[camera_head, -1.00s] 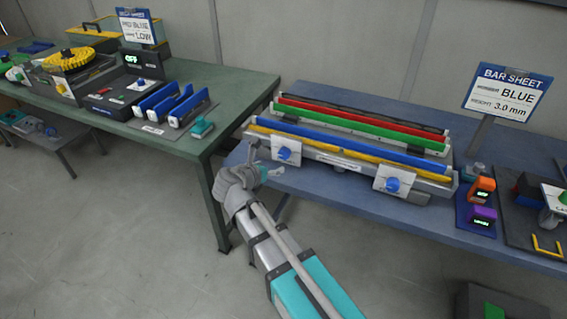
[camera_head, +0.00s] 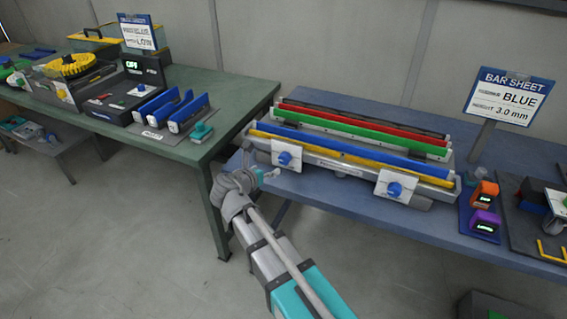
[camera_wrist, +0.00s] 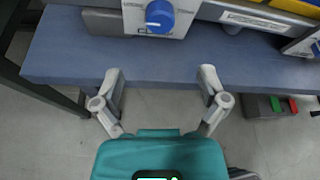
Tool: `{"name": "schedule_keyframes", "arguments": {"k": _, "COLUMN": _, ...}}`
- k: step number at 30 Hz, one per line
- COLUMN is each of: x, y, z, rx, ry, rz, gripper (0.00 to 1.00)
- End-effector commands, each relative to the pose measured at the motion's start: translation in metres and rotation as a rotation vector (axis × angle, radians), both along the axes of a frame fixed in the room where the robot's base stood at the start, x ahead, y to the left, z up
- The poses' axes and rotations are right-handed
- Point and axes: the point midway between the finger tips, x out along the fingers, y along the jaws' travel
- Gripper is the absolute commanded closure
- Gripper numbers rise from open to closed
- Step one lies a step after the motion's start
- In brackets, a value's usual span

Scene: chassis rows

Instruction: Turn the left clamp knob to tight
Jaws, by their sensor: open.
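The left clamp knob (camera_head: 284,158) is a blue knob on a white plate at the left front of the bar fixture (camera_head: 340,160). In the wrist view the left clamp knob (camera_wrist: 159,15) is at the top, ahead of my gripper and centred between its fingers. My gripper (camera_wrist: 161,75) is open and empty at the front edge of the blue table, short of the knob and apart from it. In the head view my gripper (camera_head: 268,175) is just below and left of the knob. The right clamp knob (camera_head: 394,189) is also blue; its edge shows in the wrist view.
The blue table (camera_head: 335,190) has a clear strip before the fixture. The fixture holds blue, yellow, green and red bars. A bar sheet sign (camera_head: 507,97) reads BLUE, 3.0 mm. Orange and purple devices (camera_head: 484,208) stand to the right. A green table (camera_head: 235,95) is at left.

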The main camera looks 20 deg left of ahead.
Motion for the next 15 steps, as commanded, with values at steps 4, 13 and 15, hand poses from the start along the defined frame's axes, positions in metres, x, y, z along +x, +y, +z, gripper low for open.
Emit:
{"name": "schedule_keyframes", "arguments": {"k": 4, "x": 0.021, "y": -0.003, "z": -0.011, "rx": -0.001, "ry": 0.0, "rz": -0.003, "gripper": 0.07}}
{"name": "schedule_keyframes", "arguments": {"k": 13, "x": 0.063, "y": -0.01, "z": -0.028, "rx": 0.0, "ry": 0.0, "rz": -0.003, "gripper": 0.07}}
{"name": "schedule_keyframes", "arguments": {"k": 15, "x": 0.073, "y": -0.012, "z": -0.032, "rx": 0.0, "ry": 0.0, "rz": -0.003, "gripper": 0.07}}
